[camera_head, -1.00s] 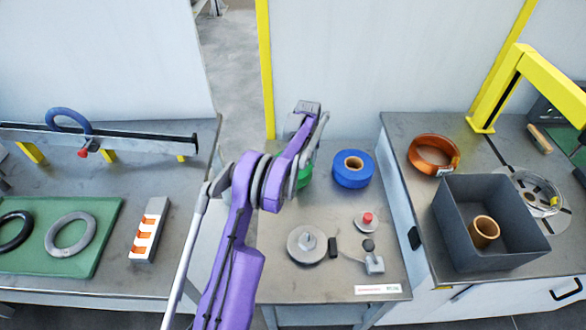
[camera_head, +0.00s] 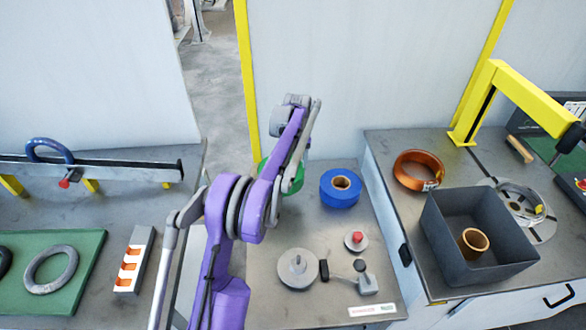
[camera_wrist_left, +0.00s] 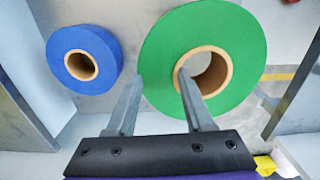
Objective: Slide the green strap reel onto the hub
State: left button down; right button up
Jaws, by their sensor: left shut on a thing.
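The green strap reel (camera_head: 293,184) is at the back left of the middle table in the head view, partly hidden by my left arm. It fills the top middle of the left wrist view (camera_wrist_left: 155,45). My left gripper (camera_wrist_left: 160,76) is shut on its ring, one finger inside the tan core and the other at the outer rim. The reel looks larger than the blue one there, and it appears raised; its underside is hidden. The hub appears to be the grey round disc with a raised centre (camera_head: 298,268), nearer the front of that table. My right gripper is out of view.
A blue reel (camera_head: 338,197) stands just right of the green one. A dark bin (camera_head: 440,245) stands on the right table.

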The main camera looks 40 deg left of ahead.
pick_arm(q)
jog(key=s+d+r+n+b, duration=0.1)
jog(key=s+d+r+n, duration=0.1)
jog(key=s+d, duration=0.7)
jog(key=s+d+r+n+b, duration=0.2)
jog(key=s+d+r+n, duration=0.1)
jog(key=s+d, duration=0.5)
jog(key=shift+s+d+r, duration=0.4)
jog(key=shift+d+r, duration=0.05)
jog(key=shift+d, duration=0.35)
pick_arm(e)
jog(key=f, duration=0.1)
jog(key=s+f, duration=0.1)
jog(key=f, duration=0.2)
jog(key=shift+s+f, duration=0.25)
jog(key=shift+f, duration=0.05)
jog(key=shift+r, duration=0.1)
pick_arm(q)
jog(key=shift+f, duration=0.1)
notch_tip(320, 180, down, 6)
jog(key=b, duration=0.4)
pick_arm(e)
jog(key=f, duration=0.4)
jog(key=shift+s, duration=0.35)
pick_arm(q)
jog(key=shift+r+p, duration=0.2)
jog(key=shift+p, duration=0.1)
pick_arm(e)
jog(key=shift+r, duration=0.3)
